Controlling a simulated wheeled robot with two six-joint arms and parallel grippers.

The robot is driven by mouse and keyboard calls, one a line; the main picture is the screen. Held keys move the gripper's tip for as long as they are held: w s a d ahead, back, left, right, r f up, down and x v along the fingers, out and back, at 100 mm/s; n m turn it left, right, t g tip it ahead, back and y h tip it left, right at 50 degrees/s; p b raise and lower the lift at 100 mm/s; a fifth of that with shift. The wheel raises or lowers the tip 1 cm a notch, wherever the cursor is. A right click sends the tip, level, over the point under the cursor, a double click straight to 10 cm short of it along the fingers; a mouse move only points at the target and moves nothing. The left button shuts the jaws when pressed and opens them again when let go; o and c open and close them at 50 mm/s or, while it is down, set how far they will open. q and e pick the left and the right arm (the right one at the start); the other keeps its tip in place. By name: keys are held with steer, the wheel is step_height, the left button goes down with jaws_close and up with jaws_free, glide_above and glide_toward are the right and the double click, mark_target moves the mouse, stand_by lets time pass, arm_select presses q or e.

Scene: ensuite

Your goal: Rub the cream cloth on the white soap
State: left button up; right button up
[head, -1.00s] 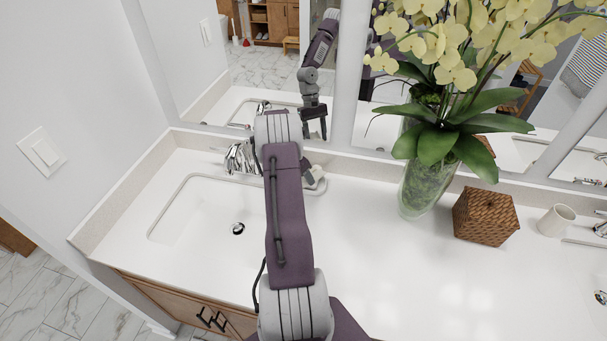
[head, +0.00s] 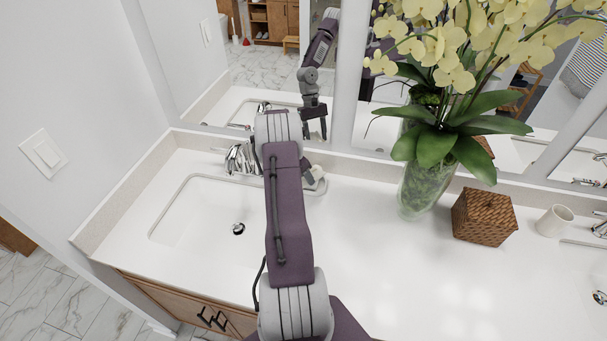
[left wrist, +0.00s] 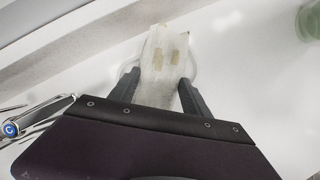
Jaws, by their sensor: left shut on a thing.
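My left gripper (left wrist: 160,80) is shut on the cream cloth (left wrist: 160,52), a pale strip with small brownish marks that reaches out past the fingertips in the left wrist view. In the head view my left gripper (head: 308,170) is mostly behind my arm at the back of the counter, right of the faucet, with a pale bit of cloth (head: 318,173) showing. A pale rounded dish rim (left wrist: 194,62) shows around the cloth. I cannot make out the white soap; the cloth and gripper cover that spot, so contact cannot be told. My right gripper is not in view.
The sink basin (head: 190,222) and metal faucet (head: 241,158) lie left of my arm. A glass vase (head: 426,187) with yellow orchids, a woven box (head: 484,216) and a white cup (head: 554,221) stand to the right. The mirror rises behind; the front counter is clear.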

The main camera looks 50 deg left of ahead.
arm_select(q)
step_height(320, 180, up, 7)
steer(key=p, duration=0.6)
steer(key=shift+f, duration=0.25)
